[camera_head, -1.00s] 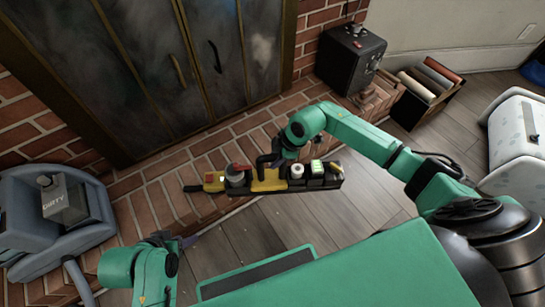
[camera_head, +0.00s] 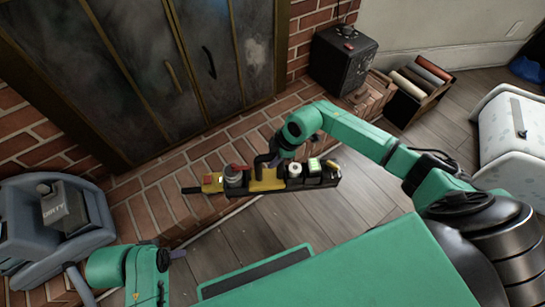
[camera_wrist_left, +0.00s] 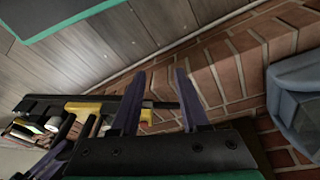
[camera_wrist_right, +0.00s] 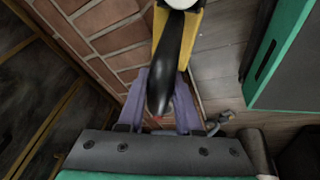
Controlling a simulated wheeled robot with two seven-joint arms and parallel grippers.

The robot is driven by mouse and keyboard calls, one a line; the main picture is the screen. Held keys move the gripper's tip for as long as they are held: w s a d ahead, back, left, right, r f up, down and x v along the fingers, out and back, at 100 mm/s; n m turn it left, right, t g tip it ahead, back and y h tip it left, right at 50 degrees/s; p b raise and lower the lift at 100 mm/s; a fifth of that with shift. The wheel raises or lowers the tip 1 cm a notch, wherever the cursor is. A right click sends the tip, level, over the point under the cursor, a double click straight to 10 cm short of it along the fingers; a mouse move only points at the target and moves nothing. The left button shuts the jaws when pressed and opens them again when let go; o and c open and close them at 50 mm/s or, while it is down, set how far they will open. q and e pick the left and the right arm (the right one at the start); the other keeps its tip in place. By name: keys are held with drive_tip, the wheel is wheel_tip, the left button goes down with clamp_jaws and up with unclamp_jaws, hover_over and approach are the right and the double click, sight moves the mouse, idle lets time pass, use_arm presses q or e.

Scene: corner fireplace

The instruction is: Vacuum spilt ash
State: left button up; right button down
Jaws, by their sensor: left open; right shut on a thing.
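A long yellow-and-black tool carrier (camera_head: 264,180) with a raised dark handle lies across my front, over or on the brick hearth's edge; I cannot tell if it touches. It bears a grey canister with a red part, a white roll and a green-and-white block. My right gripper (camera_head: 274,158) is shut on its handle; the right wrist view shows the black handle (camera_wrist_right: 160,92) between the purple fingers. My left gripper (camera_head: 176,255) is open and empty at lower left, apart from the carrier; its spread fingers show in the left wrist view (camera_wrist_left: 154,100). I make out no clear ash.
A grey-blue bin (camera_head: 98,215) with a box marked DIRTY (camera_head: 62,205) stands at left. Dark, smudged doors (camera_head: 200,60) rise behind the brick hearth (camera_head: 150,205). A black stove-like box (camera_head: 343,58), a crate of rolls (camera_head: 418,88) and a white cabinet (camera_head: 512,140) stand at right.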

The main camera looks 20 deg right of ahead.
sight(271, 154)
drive_tip(key=shift+r+p, duration=0.35)
drive_tip(key=shift+r, duration=0.2)
drive_tip(key=shift+r+p, duration=0.5)
drive_tip(key=shift+p, duration=0.05)
drive_tip(key=shift+r+p, duration=0.5)
drive_tip(key=shift+p, duration=0.1)
drive_tip(key=shift+r+p, duration=0.7)
drive_tip(key=shift+p, duration=0.05)
use_arm(q)
drive_tip(key=s+a+f+g+y+p, duration=0.1)
drive_tip(key=s+a+f, duration=0.1)
drive_tip(key=f, duration=0.9)
drive_tip(key=shift+a+f+n, duration=0.25)
drive_tip(key=shift+a+n, duration=0.05)
drive_tip(key=shift+a, duration=0.2)
use_arm(e)
drive_tip(key=shift+r, duration=0.45)
